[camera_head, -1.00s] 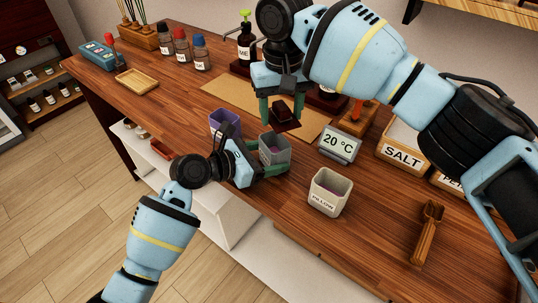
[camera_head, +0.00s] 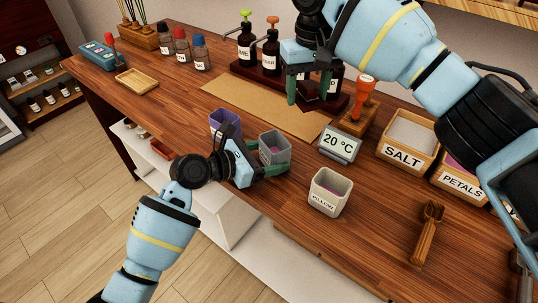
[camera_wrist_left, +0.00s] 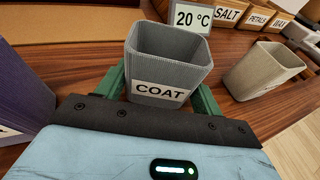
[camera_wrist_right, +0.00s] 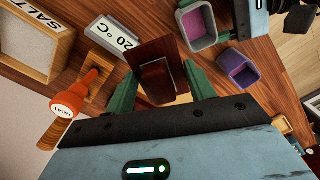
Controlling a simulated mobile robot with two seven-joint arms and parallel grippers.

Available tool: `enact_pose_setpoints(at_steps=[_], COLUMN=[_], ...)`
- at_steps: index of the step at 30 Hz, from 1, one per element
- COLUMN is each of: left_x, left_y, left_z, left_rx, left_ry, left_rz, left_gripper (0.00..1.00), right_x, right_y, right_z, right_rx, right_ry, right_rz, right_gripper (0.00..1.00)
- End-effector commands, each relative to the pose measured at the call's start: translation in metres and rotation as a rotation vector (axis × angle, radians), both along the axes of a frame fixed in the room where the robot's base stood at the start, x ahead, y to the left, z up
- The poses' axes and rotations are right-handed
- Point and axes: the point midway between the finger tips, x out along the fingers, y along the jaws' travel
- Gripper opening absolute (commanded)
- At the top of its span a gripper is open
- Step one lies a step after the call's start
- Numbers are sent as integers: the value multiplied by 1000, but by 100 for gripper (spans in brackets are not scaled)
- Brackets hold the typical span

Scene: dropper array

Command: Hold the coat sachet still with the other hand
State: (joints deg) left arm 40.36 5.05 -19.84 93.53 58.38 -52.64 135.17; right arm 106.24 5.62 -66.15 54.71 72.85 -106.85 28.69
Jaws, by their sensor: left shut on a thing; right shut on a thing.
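The coat sachet (camera_head: 276,146) is a grey, open-topped square pouch standing upright on the counter, with purple contents visible inside. Its COAT label (camera_wrist_left: 160,91) faces the left wrist camera. My left gripper (camera_head: 268,166) is shut on it, with a green finger on each side (camera_wrist_left: 160,100). It also shows at the top of the right wrist view (camera_wrist_right: 197,24). My right gripper (camera_head: 308,88) is shut on a dark red-brown flat piece with a raised block handle (camera_wrist_right: 157,78), held above the back of the counter, away from the sachet.
A purple sachet (camera_head: 224,122) stands left of the coat sachet, and a beige PILLOW sachet (camera_head: 328,190) at right. Behind are the 20 °C display (camera_head: 340,143), an orange-handled stamp (camera_head: 365,98), the SALT box (camera_head: 405,140) and pump bottles (camera_head: 246,45). The tan mat (camera_head: 255,103) is clear.

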Motion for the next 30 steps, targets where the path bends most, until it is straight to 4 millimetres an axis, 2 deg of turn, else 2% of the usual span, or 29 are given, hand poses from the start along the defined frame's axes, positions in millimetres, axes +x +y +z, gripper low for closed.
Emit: enact_pose_setpoints(at_steps=[1,11,12,17,26,30], left_x=[-2,-2,-2,-1,-1,-6], left_y=[1,1,1,1,1,10], left_z=[-10,-10,-10,-6,-2,1], left_rx=[13,13,13,8,3,2], left_ry=[16,16,16,10,4,4], left_rz=[-2,-2,-2,-1,0,1], left_gripper=[40,40,71,92,92,92], right_x=[1,3,3,3,2,2], right_y=[-2,-5,-5,-5,-5,-4], right_z=[0,1,1,1,2,2], right_rx=[0,0,0,1,0,0], right_ry=[2,2,2,1,0,0], right_rz=[-1,0,0,0,0,0], right_gripper=[23,22,22,22,22,22])
